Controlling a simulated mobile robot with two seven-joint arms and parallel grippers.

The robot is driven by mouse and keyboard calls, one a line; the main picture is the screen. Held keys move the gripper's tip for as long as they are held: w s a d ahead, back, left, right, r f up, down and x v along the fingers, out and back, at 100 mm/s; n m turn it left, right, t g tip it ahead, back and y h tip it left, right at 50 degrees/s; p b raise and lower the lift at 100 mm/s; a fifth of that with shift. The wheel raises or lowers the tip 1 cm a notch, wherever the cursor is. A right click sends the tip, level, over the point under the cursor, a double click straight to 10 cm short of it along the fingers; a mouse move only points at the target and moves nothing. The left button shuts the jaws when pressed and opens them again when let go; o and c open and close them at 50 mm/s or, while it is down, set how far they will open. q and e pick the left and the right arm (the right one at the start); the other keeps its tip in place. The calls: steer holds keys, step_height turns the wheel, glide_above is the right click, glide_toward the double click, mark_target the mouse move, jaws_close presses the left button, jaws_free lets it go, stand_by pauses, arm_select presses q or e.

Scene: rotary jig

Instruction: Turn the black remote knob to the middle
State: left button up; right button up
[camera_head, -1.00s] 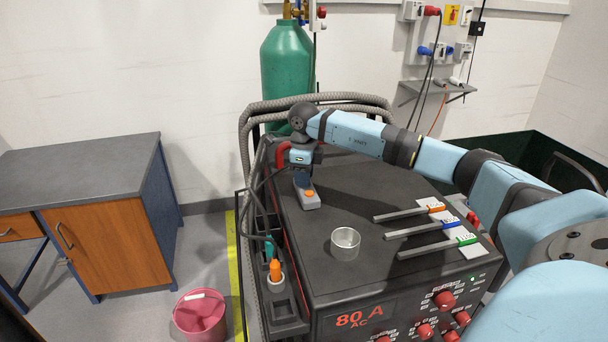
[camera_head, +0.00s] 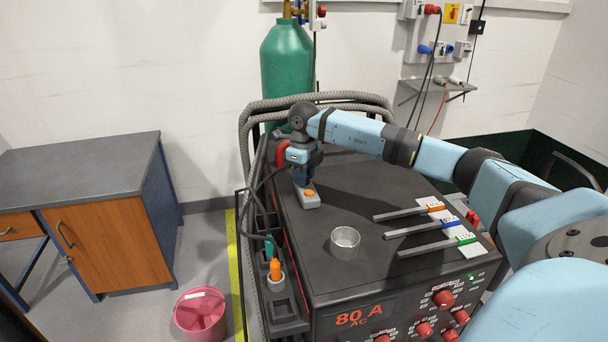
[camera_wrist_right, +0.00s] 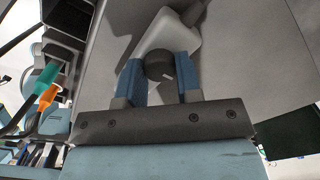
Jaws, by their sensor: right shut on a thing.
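My right gripper (camera_head: 302,184) points down over the far part of the remote. In the right wrist view the remote (camera_wrist_right: 182,32) shows beyond the fingers. The round black knob (camera_wrist_right: 160,65), with a short pale mark, is between the two blue fingers of my right gripper (camera_wrist_right: 161,75). The gripper is shut on the knob. In the head view the gripper hides the knob. My left gripper is not in view.
A clear metal cup (camera_head: 345,243) stands on the machine top (camera_head: 375,185), right of the remote. Several electrodes lie further right. Hoses and a cable run along the left edge, beside a holder with an orange-topped item (camera_head: 275,270). A green cylinder (camera_head: 287,65) stands behind.

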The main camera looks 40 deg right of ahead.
steer(key=o, duration=0.9)
steer(key=shift+o, duration=0.2)
steer(key=shift+r, duration=0.1)
step_height(320, 180, up, 14)
steer(key=b, duration=0.1)
steer(key=shift+f, duration=0.2)
